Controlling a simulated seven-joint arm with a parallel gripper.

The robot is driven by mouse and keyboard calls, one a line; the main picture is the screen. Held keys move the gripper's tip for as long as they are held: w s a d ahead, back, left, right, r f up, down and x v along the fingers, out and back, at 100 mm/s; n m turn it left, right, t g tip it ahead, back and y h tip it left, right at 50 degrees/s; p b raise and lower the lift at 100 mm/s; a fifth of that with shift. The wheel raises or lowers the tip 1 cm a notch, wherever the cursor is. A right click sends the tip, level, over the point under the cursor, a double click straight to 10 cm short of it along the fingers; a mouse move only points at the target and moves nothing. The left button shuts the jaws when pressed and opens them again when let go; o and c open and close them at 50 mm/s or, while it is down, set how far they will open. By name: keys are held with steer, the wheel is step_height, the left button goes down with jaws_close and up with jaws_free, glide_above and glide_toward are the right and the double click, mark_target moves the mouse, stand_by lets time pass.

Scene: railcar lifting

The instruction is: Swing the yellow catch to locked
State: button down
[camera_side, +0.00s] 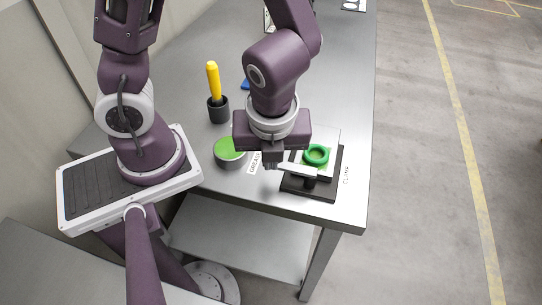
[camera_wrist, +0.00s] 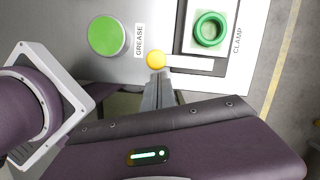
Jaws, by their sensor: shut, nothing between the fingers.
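The catch shows in the wrist view as a yellow knob (camera_wrist: 155,59) on the end of a white bar (camera_wrist: 190,63), which lies across the near side of the clamp. In the side view the white bar (camera_side: 299,170) points left from a dark post on the clamp's black base (camera_side: 323,193); I cannot make out the knob there, by my fingers. A green ring (camera_side: 317,154) lies on the clamp's pale plate, also in the wrist view (camera_wrist: 210,29). My gripper (camera_side: 270,164) is shut and empty, its fingertips (camera_wrist: 157,74) right beside the knob; contact is unclear.
A grey pot with a green top (camera_side: 230,151) stands left of my gripper, near the GREASE label (camera_side: 255,163). A yellow-handled tool (camera_side: 213,82) stands in a black cup (camera_side: 218,109). The table's right edge is close beyond the clamp.

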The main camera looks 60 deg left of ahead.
steer(key=shift+a, duration=0.1)
steer(key=a+m, duration=0.1)
steer(key=m, duration=0.1)
steer(key=w+a+m, duration=0.1)
steer(key=m, duration=0.1)
steer(key=w+a+m+t, duration=0.1)
steer(key=m, duration=0.1)
steer(key=shift+w+a+h, duration=0.2)
steer(key=shift+w+h, duration=0.05)
steer(key=shift+h, duration=0.15)
steer(key=w+m, duration=0.2)
steer(key=m, duration=0.1)
steer(key=w+a+m+h, duration=0.1)
steer(key=w+m, duration=0.1)
steer(key=m, duration=0.1)
steer(key=w+m+h, duration=0.1)
steer(key=w+m, duration=0.1)
steer(key=m, duration=0.1)
steer(key=shift+w+a+m+t, duration=0.25)
steer(key=shift+a+m+t, duration=0.05)
steer(key=shift+w+d, duration=0.25)
steer(key=shift+w, duration=0.8)
steer(key=shift+r, duration=0.1)
